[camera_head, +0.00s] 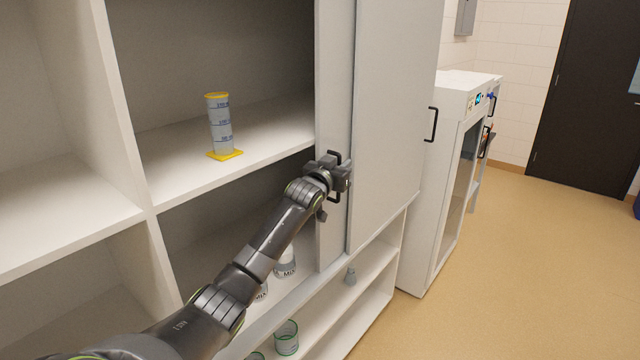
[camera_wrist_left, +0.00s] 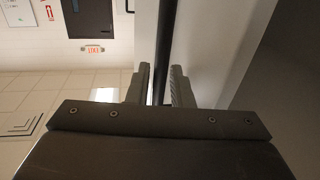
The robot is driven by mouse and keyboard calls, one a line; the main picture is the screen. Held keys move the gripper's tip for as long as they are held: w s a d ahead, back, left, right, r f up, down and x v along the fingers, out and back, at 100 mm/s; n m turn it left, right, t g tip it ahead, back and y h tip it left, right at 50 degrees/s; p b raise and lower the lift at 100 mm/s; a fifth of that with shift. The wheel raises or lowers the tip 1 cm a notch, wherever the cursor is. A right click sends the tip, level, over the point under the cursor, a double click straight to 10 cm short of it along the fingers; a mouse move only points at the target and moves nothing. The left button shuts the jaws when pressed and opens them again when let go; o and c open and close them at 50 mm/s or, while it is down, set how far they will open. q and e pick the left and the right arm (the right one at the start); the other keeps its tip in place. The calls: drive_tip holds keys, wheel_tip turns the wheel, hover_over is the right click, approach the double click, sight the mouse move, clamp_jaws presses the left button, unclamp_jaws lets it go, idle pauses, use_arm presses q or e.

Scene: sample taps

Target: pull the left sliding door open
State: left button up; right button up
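The left sliding door (camera_head: 333,80) shows in the head view as a narrow pale strip, overlapping the right sliding door (camera_head: 395,100). The left part of the cabinet stands open to its shelves. My left gripper (camera_head: 338,172) is at the left door's black handle (camera_head: 335,154), in front of the strip. My right gripper is not in view.
A measuring cylinder with yellow rim and base (camera_head: 220,125) stands on the open middle shelf. Jars marked MIX (camera_head: 286,266) stand lower, partly behind my arm. Glassware (camera_head: 286,338) stands on the bottom shelf. A white appliance (camera_head: 447,170) stands right of the cabinet; floor beyond is clear.

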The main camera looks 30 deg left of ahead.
use_arm(q)
drive_tip(key=s+d+b, duration=0.2)
drive_tip(key=s+b, duration=0.2)
drive_tip(key=s, duration=1.2)
drive_tip(key=shift+s, duration=0.1)
